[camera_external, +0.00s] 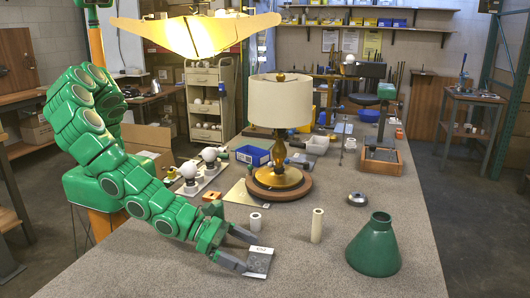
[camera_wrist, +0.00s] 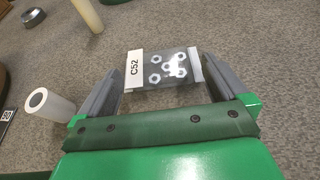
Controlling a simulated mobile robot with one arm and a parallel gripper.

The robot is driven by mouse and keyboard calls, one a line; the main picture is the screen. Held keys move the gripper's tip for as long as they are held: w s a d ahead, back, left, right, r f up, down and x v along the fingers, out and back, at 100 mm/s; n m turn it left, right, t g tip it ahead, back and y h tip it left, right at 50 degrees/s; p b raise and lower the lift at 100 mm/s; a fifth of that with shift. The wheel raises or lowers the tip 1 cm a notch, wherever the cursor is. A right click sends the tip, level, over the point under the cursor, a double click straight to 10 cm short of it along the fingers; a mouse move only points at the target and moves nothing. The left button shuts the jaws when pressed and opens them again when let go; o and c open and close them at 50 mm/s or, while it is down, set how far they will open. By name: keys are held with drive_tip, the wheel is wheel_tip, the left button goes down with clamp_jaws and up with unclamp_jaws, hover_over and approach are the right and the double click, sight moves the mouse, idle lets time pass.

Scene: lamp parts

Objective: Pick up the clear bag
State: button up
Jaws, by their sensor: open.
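The clear bag (camera_external: 259,262) lies on the speckled grey worktop near its front. In the wrist view the bag (camera_wrist: 166,69) has a white label strip reading C52 and several hex nuts inside. My gripper (camera_external: 246,252) is low at the worktop with its fingers spread, one on each side of the bag. In the wrist view my gripper (camera_wrist: 160,82) has the bag lying between its two grey fingers. I cannot tell whether either finger touches the bag.
A short white tube (camera_external: 255,222) and a taller cream tube (camera_external: 317,225) stand behind the bag. A green cone shade (camera_external: 374,247) stands to the right. A table lamp (camera_external: 280,110) stands farther back on a round wooden base. Bare worktop lies between the bag and the cone.

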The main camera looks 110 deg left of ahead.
sight(257, 259)
drive_tip(key=shift+w+f, duration=0.6)
drive_tip(key=shift+w, duration=0.05)
drive_tip(key=shift+x, duration=0.75)
drive_tip(key=shift+a+r, duration=0.1)
drive_tip(key=shift+r, duration=0.05)
drive_tip(key=c, duration=0.7)
